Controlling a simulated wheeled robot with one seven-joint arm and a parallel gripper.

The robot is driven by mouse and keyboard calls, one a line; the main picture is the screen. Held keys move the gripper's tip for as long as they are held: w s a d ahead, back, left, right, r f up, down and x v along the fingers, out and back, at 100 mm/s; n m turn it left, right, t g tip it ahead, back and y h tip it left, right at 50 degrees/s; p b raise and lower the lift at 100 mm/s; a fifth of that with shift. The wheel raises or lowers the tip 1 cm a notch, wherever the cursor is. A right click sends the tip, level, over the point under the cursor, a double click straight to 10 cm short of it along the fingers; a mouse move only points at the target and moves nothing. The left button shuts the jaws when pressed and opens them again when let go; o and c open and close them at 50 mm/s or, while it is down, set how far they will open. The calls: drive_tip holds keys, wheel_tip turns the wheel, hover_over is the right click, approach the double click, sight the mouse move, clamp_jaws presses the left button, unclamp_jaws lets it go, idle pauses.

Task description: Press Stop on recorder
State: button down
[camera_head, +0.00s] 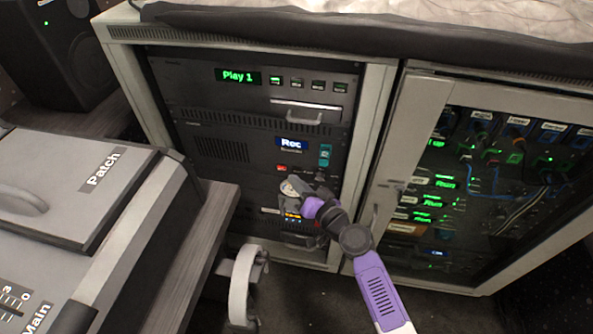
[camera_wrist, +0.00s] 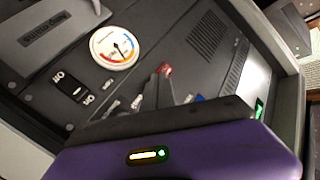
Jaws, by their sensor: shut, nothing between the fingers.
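The recorder (camera_head: 222,149) is a dark unit in the left rack, with a blue display reading "Rec" (camera_head: 291,143). A small red button (camera_head: 281,168) sits below the display, and it also shows in the wrist view (camera_wrist: 165,69). A teal-lit part (camera_head: 325,155) is right of the display. I cannot make out a Stop label; small controls near the red button are too small or partly hidden. My gripper (camera_head: 306,186) is shut and empty, in front of the panel just below the recorder's controls. In the wrist view its grey fingertips (camera_wrist: 160,86) appear close to the red button; contact cannot be told.
A unit reading "Play 1" (camera_head: 238,76) is above the recorder. A round white gauge (camera_wrist: 115,48) and a black switch (camera_wrist: 72,88) are nearby. A glass-doored rack (camera_head: 470,190) stands right. A grey desk console (camera_head: 70,200) is left, with a white curved object (camera_head: 241,285) below.

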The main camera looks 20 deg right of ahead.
drive_tip(key=shift+w+d+b, duration=0.3)
drive_tip(key=shift+w, duration=0.05)
drive_tip(key=shift+w+d, duration=0.15)
drive_tip(key=shift+w, duration=0.15)
idle(1.0)
drive_tip(key=shift+s, duration=0.1)
drive_tip(key=shift+s+a, duration=0.45)
drive_tip(key=shift+s, duration=0.1)
drive_tip(key=shift+s+a+p, duration=0.15)
drive_tip(key=shift+s+a, duration=0.6)
drive_tip(key=shift+s, duration=0.25)
drive_tip(key=shift+s+a+p, duration=0.15)
drive_tip(key=shift+s+a, duration=0.55)
drive_tip(key=shift+s, duration=0.3)
drive_tip(key=shift+d+r, duration=0.1)
